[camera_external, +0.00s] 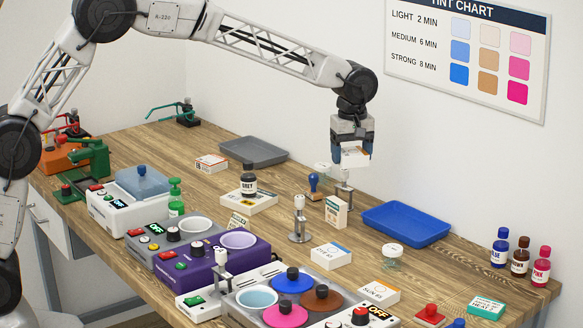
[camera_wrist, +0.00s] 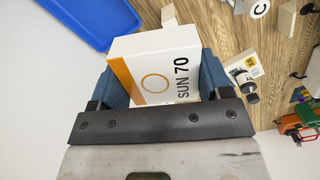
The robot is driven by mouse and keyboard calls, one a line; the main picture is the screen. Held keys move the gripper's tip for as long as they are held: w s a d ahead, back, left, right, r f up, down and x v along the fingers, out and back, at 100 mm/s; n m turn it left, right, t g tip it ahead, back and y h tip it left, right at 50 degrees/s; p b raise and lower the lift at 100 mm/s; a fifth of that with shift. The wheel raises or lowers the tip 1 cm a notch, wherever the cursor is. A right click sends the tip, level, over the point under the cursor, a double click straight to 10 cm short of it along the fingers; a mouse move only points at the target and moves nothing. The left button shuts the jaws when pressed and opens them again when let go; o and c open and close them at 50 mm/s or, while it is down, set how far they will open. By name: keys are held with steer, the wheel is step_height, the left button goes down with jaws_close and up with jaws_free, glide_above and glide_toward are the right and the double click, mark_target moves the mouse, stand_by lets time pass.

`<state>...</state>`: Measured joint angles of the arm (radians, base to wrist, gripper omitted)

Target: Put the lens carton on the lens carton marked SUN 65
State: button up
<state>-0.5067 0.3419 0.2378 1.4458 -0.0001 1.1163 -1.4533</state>
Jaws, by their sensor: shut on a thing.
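My gripper (camera_external: 352,152) is shut on a white lens carton (camera_external: 350,158) and holds it in the air above the back of the bench. In the wrist view the held carton (camera_wrist: 158,78) has an orange stripe, an orange ring and the print SUN 70; it sits between the blue fingers. A flat white carton (camera_external: 379,292) with an orange edge lies near the front right of the bench; its small print looks like SUN 65. It is well apart from my gripper, nearer the camera. Nothing lies on top of it.
A flat carton with a blue edge (camera_external: 331,256) and a standing carton (camera_external: 335,211) are nearby. Bottles (camera_external: 520,257) stand at right.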

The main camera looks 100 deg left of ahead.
steer(key=w+d+m, duration=0.1)
steer(key=w+d, duration=0.2)
steer(key=d, duration=0.6)
steer(key=w+d+m, duration=0.1)
steer(key=w+d, duration=0.2)
steer(key=d, duration=0.6)
steer(key=m, duration=0.2)
glide_above(379, 290)
step_height(379, 290, down, 4)
steer(key=shift+f, duration=0.55)
steer(key=shift+a, duration=0.1)
steer(key=shift+f, duration=3.1)
steer(key=shift+f, duration=0.1)
steer(key=shift+f, duration=1.8)
steer(key=shift+f, duration=0.1)
